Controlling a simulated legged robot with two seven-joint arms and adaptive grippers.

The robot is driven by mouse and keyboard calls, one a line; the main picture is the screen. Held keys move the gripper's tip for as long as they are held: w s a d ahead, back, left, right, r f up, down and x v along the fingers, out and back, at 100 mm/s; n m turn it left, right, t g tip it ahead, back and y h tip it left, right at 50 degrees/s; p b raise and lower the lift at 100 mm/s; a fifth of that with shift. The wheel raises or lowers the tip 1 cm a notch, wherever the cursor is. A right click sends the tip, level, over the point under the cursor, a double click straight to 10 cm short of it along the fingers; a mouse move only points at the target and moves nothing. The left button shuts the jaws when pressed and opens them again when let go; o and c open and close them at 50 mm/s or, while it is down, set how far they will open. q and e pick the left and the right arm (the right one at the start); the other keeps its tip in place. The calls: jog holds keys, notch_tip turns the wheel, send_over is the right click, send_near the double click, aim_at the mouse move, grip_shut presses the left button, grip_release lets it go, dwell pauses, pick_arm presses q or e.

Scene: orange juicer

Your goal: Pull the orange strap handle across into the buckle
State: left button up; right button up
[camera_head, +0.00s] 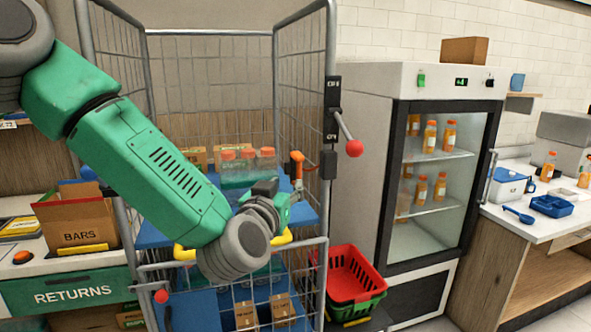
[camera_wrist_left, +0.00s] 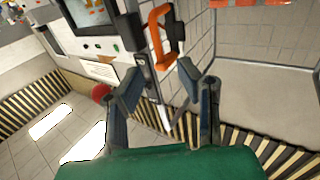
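The orange strap handle (camera_head: 296,166) is at the right front post of the wire cage trolley (camera_head: 331,60). In the left wrist view the handle (camera_wrist_left: 157,38) is an orange loop with a dark grip along one side, beside the post. My left gripper (camera_head: 284,197) is just below the handle in the head view. A black block (camera_head: 328,164) on the post may be the buckle; I cannot tell. My right gripper is not in view.
A lever with a red knob (camera_head: 354,148) sticks out from the post. Orange-capped bottles (camera_head: 247,166) stand in the cage. A red basket (camera_head: 350,272) sits right of it, before a glass-door fridge (camera_head: 440,170). A bars box (camera_head: 77,222) stands left.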

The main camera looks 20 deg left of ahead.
aim_at(299, 176)
pick_arm(q)
jog(key=w, duration=0.5)
jog(key=w+p, duration=0.1)
jog(key=w, duration=0.1)
jog(key=shift+w+d+f, duration=0.25)
jog(key=shift+w+d, duration=0.15)
jog(key=shift+w+a+r, duration=0.1)
jog(key=shift+w+a, duration=0.25)
jog(key=shift+w, duration=0.05)
jog(key=shift+w+a+f, duration=0.2)
jog(key=shift+w+a, duration=0.05)
jog(key=shift+d, duration=0.2)
grip_shut()
jog(key=shift+d, duration=0.2)
